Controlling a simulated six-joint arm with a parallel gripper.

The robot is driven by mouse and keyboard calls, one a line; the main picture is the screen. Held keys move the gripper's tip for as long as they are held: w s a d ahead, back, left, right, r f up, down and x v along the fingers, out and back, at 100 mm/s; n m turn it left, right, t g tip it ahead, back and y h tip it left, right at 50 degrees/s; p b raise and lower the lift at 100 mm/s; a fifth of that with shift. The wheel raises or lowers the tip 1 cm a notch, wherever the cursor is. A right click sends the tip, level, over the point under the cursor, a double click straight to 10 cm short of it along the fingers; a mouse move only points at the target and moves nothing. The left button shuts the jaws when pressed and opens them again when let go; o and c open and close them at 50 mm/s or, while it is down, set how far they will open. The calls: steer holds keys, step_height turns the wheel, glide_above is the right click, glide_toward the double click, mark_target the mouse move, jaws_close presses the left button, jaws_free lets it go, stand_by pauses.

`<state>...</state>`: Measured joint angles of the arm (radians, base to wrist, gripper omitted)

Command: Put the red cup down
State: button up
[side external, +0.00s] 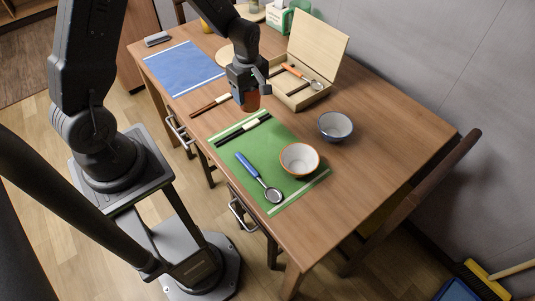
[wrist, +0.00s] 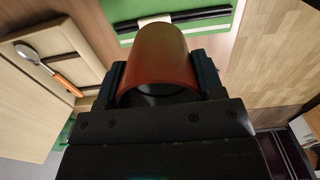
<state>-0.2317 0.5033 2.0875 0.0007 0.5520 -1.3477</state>
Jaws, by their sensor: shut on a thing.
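My gripper (side external: 250,92) is shut on the red cup (side external: 251,102), which shows below the jaws in the side view. In the wrist view the red cup (wrist: 158,52) fills the space between the two dark fingers, one on each side of its wall. The cup is over the table (side external: 367,155) near the far left end of the green mat (side external: 238,139), beside the open wooden box. I cannot tell whether its base touches the table.
A blue-grey bowl (side external: 335,126) stands behind. The open box (side external: 305,97) holds an orange-handled spoon (side external: 296,73). Brown chopsticks (side external: 206,106) lie near the blue mat (side external: 182,70).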

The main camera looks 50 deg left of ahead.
steer(key=s+a, duration=0.2)
steer(key=a, duration=0.2)
steer(key=w+d+f, duration=0.2)
steer(key=d, duration=0.1)
steer(key=w+d+f, duration=0.1)
steer(key=d+f, duration=0.1)
steer(key=d, duration=0.1)
steer(key=w+d+f, duration=0.2)
steer(key=d+f, duration=0.1)
steer(key=shift+w+d, duration=0.25)
steer(key=shift+w, duration=0.1)
steer(key=shift+d+f, duration=0.1)
steer(key=shift+d, duration=0.05)
steer(key=shift+f, duration=1.9)
steer(key=shift+f, duration=0.1)
steer(key=o, duration=0.9)
